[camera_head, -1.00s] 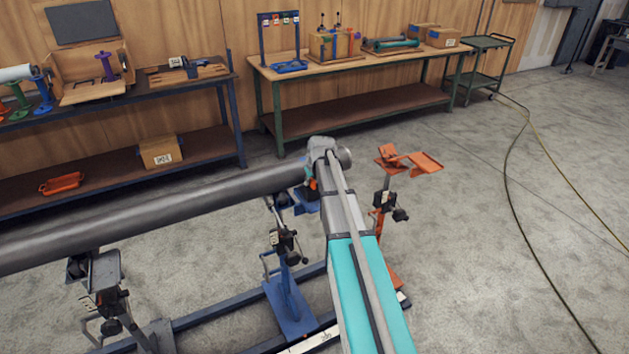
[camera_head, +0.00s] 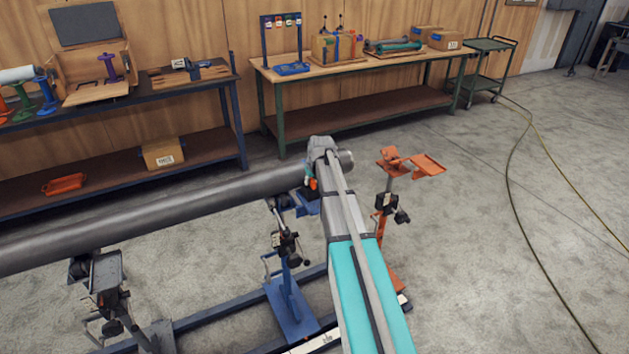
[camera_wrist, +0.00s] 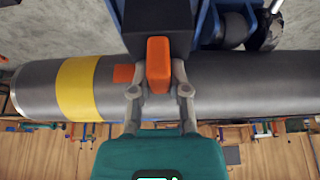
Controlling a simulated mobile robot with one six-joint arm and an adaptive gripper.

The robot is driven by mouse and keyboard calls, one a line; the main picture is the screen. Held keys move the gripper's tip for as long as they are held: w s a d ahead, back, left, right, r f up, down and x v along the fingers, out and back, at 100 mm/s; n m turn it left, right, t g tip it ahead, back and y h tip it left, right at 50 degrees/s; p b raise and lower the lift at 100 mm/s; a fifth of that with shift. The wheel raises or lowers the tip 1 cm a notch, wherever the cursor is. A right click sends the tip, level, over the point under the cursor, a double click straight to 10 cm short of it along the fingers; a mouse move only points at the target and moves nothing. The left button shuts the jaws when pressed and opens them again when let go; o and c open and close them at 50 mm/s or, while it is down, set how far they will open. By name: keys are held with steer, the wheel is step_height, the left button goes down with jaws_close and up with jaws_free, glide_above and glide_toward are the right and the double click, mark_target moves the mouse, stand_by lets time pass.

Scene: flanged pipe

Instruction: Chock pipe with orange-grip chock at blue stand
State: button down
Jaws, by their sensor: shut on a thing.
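The long grey pipe (camera_head: 150,213) lies across the stands in the head view. In the wrist view, the pipe (camera_wrist: 250,88) has a yellow band and a small orange patch. My gripper (camera_wrist: 158,72) is shut on the orange grip (camera_wrist: 158,55) of a dark chock (camera_wrist: 158,16), against the pipe's side in the picture. Whether the chock touches the pipe is unclear. The blue stand (camera_head: 290,305) is under the pipe near its right end; blue parts of it (camera_wrist: 210,22) show beside the chock. My arm hides the pipe's end region in the head view.
An orange stand (camera_head: 387,205) with a flat top stands right of my arm. A grey stand (camera_head: 108,275) bears the pipe at left. Two benches (camera_head: 350,62) with boxes and tools line the wall. A hose (camera_head: 520,170) lies on the open floor at right.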

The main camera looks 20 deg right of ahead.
steer(key=shift+w, duration=0.15)
steer(key=c, duration=0.5)
jaws_free()
steer(key=shift+c, duration=0.2)
steer(key=shift+r, duration=0.15)
steer(key=shift+w+r+p+v, duration=0.1)
steer(key=shift+w+p+v, duration=0.1)
steer(key=shift+p+v, duration=1)
steer(key=shift+w+r+p+v, duration=0.1)
steer(key=shift+w+p+v, duration=0.15)
steer(key=shift+p+v, duration=0.85)
steer(key=shift+w+r+p+v, duration=0.1)
steer(key=shift+w+p+v, duration=0.1)
steer(key=shift+p+v, duration=1)
steer(key=shift+f, duration=0.2)
steer(key=s+a+g, duration=0.2)
steer(key=s+a, duration=0.9)
steer(key=s, duration=0.2)
steer(key=s+a+f+g, duration=0.1)
steer(key=s+a+g, duration=0.1)
steer(key=s+a, duration=0.8)
steer(key=s, duration=0.4)
steer(key=shift+s+a+f, duration=0.2)
steer(key=shift+a, duration=0.2)
